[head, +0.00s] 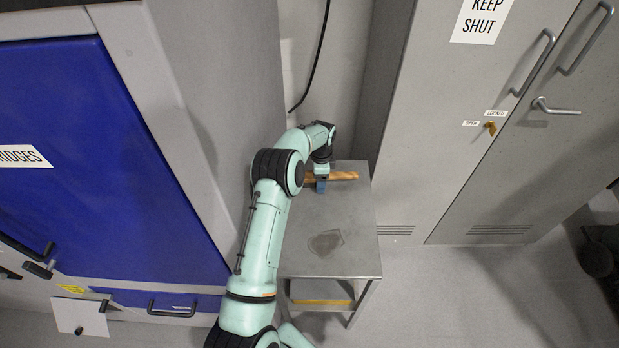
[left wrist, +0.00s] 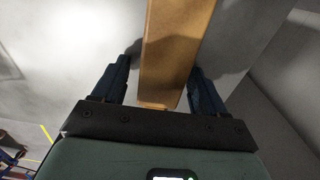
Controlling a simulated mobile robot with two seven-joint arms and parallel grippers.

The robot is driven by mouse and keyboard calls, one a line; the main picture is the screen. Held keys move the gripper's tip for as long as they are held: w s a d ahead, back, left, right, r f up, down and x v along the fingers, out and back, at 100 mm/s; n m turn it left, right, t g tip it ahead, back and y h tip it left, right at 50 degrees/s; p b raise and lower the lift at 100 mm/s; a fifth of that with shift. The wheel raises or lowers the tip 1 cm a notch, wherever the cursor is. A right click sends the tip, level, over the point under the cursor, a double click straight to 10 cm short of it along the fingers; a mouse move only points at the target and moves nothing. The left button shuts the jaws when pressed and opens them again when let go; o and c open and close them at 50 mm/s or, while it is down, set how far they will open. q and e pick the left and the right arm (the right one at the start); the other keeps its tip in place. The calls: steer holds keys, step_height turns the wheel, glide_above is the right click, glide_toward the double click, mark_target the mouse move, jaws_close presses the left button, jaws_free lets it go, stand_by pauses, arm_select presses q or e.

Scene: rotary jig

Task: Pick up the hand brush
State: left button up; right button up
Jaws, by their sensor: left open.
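The hand brush (head: 343,176) shows as a wooden piece lying at the back of a small grey table. My arm and gripper cover part of it, and no bristles can be made out. My left gripper (head: 321,185) is over it. In the left wrist view the brush's wooden body (left wrist: 175,50) runs between the two blue fingers of my left gripper (left wrist: 162,85). The fingers are open, with a gap showing on each side of the wood. My right gripper is in neither view.
The grey table (head: 300,255) has a dark patch on its bare front part and a lower shelf. A grey cabinet (head: 400,150) stands close on the right. A blue-fronted unit (head: 100,150) stands on the left. A black cable (head: 318,55) hangs on the wall behind.

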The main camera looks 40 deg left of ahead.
arm_select(q)
steer(key=c, duration=1.2)
steer(key=shift+r, duration=0.15)
step_height(320, 180, up, 20)
steer(key=shift+f, duration=0.1)
